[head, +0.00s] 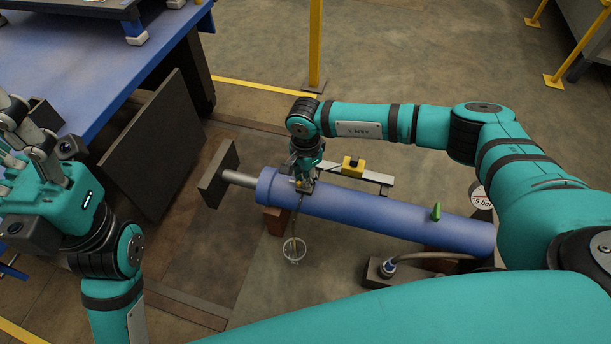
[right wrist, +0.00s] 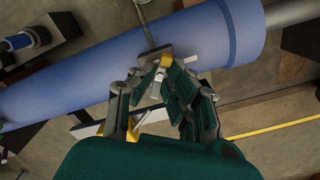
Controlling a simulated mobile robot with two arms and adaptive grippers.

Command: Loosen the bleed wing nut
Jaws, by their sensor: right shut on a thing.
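The bleed wing nut (right wrist: 164,61) is a small brass-coloured piece at the collar end of the blue cylinder (head: 375,213), mostly hidden by my fingers. My right gripper (head: 304,184) reaches down onto the cylinder from above. In the right wrist view its fingertips (right wrist: 163,75) are closed together around the nut. The nut's wings and angle cannot be made out. A thin bleed tube (head: 297,214) runs from there towards a clear cup (head: 294,250) on the floor side. My left gripper (head: 28,143) is at the left, empty, fingers spread apart, away from the cylinder.
A rod with a dark end plate (head: 217,174) extends from the cylinder's left end. A yellow block (head: 353,166) sits on a rail behind it. A green lever (head: 436,211) and a gauge (head: 480,196) stand at the right. A blue table (head: 80,70) is at upper left.

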